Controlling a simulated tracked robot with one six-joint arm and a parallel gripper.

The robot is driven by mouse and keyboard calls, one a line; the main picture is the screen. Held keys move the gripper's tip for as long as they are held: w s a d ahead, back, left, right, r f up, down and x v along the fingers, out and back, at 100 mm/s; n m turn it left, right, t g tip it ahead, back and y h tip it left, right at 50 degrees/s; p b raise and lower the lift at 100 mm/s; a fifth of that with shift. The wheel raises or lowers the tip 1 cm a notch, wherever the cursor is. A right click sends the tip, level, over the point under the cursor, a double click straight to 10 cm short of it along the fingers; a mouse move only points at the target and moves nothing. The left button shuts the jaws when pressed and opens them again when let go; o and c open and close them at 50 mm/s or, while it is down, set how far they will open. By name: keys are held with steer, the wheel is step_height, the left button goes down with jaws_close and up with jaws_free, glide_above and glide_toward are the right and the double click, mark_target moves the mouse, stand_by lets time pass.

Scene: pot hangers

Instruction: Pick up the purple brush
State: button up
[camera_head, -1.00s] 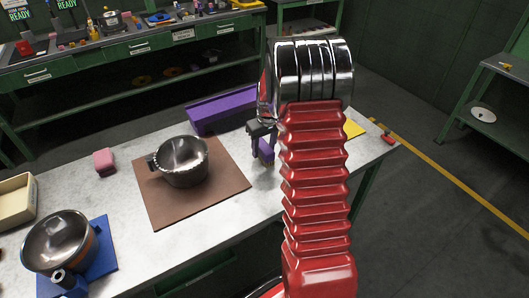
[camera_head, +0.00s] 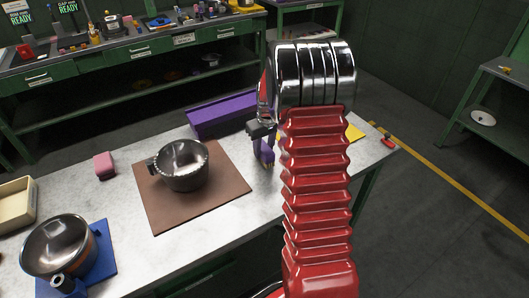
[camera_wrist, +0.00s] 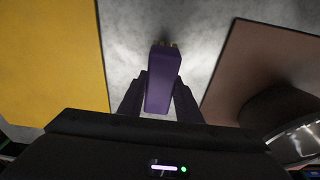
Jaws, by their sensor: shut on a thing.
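The purple brush (camera_wrist: 163,82) is between the two dark fingers of my gripper (camera_wrist: 159,98) in the wrist view. My gripper is shut on it. The brush's far end, with pale brownish tips, points away over the grey tabletop. In the head view the purple brush (camera_head: 265,150) hangs below my gripper (camera_head: 262,134), partly hidden by my red arm. I cannot tell exactly how far it is above the table.
A brown mat (camera_head: 220,190) carries a metal pot (camera_head: 181,168). A purple tray (camera_head: 222,112) lies behind. A yellow mat (camera_wrist: 50,60) is on the other side. A second pot (camera_head: 58,243) stands on a blue mat (camera_head: 103,262); a pink block (camera_head: 104,165) lies at left.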

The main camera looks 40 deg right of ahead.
mark_target(264, 147)
step_height(264, 147, up, 9)
steer(key=shift+r, duration=0.1)
stand_by(0.6)
